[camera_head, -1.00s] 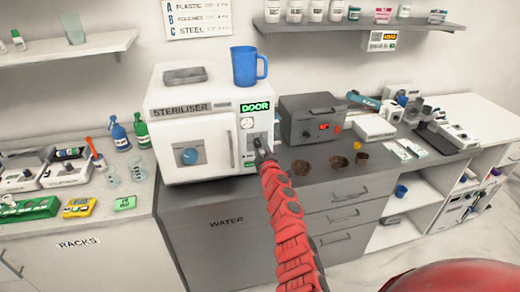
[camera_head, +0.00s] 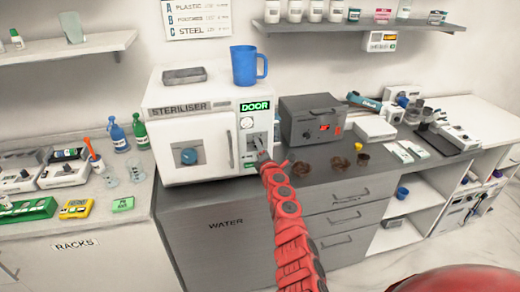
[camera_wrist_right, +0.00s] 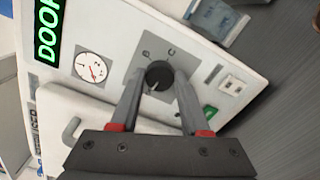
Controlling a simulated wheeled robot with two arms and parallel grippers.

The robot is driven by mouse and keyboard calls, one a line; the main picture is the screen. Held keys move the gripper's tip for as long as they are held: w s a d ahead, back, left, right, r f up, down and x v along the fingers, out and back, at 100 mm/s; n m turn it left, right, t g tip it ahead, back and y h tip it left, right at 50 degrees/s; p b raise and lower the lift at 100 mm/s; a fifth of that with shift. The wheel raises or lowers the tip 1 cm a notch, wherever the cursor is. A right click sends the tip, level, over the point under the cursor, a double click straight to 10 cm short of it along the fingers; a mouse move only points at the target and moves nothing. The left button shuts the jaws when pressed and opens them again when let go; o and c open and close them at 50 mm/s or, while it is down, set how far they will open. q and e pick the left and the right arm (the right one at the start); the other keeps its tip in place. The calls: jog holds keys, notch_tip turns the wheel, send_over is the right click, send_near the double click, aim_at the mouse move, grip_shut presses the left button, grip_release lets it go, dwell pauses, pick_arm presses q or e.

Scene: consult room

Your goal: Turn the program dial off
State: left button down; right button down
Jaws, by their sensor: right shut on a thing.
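The steriliser (camera_head: 165,95) is a white box on the grey counter, with a lit green DOOR sign (camera_head: 255,106) on its right-hand panel. The program dial (camera_wrist_right: 158,75) is a round black knob with a pale mark, on a grey plate with small letters around it; the wrist view is tilted. My right gripper (camera_head: 260,146) reaches up to this panel. In the right wrist view its grey fingers (camera_wrist_right: 158,84) are shut on the dial, one on each side. The dial is mostly hidden by the gripper in the head view. My left gripper is not in view.
A round gauge (camera_wrist_right: 90,67) and a white switch (camera_wrist_right: 231,85) flank the dial. A blue mug (camera_head: 244,66) and a grey tray (camera_head: 184,75) stand on the steriliser. A grey box with red lights (camera_head: 311,119) and small brown cups (camera_head: 340,163) are to the right.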

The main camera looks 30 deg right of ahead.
jog(key=shift+n, duration=0.7)
jog(key=shift+c, duration=1.9)
grip_release()
jog(key=shift+s, duration=0.1)
jog(key=p+v, duration=0.4)
jog(key=v, duration=1.3)
jog(key=shift+p, duration=0.4)
